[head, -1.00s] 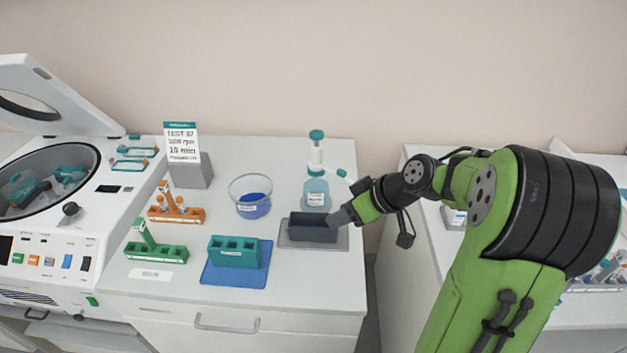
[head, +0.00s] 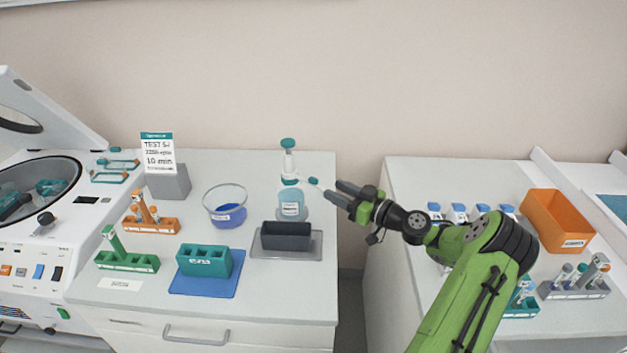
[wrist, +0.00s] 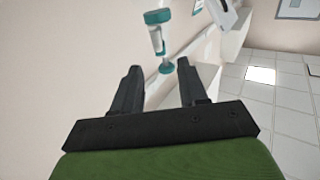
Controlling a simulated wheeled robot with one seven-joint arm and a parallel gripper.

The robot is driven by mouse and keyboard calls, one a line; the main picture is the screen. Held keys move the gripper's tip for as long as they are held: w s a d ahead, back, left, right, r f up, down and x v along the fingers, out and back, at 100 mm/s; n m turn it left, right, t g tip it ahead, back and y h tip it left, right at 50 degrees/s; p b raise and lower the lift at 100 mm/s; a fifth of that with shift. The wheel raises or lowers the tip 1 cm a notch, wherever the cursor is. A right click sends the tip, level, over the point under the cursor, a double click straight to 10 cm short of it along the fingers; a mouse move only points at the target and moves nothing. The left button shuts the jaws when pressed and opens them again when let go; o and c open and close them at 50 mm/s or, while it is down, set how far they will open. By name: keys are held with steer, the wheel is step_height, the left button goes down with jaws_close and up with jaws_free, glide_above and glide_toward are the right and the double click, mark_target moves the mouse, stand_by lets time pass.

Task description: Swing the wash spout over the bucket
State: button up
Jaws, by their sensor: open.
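The wash bottle (head: 291,205) stands upright near the back right of the left bench, with a tall white stem and teal cap (head: 288,144). Its short spout (head: 313,181) sticks out to the right, towards my gripper. The bucket seems to be the dark grey open box (head: 286,236) on a grey tray, in front of the bottle. My gripper (head: 334,192) is open and empty, just right of the spout's end. In the wrist view my open fingers (wrist: 158,68) frame a teal part (wrist: 166,68) of the bottle; I cannot tell if they touch it.
A glass bowl of blue liquid (head: 226,210), a teal rack (head: 204,261) on a blue mat and a sign (head: 158,153) stand left of the bottle. A gap separates this bench from the right bench, which holds an orange bin (head: 557,220). The open centrifuge (head: 40,200) is far left.

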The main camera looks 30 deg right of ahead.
mark_target(317, 182)
steer(key=x, duration=0.8)
steer(key=shift+p, duration=0.35)
jaws_close()
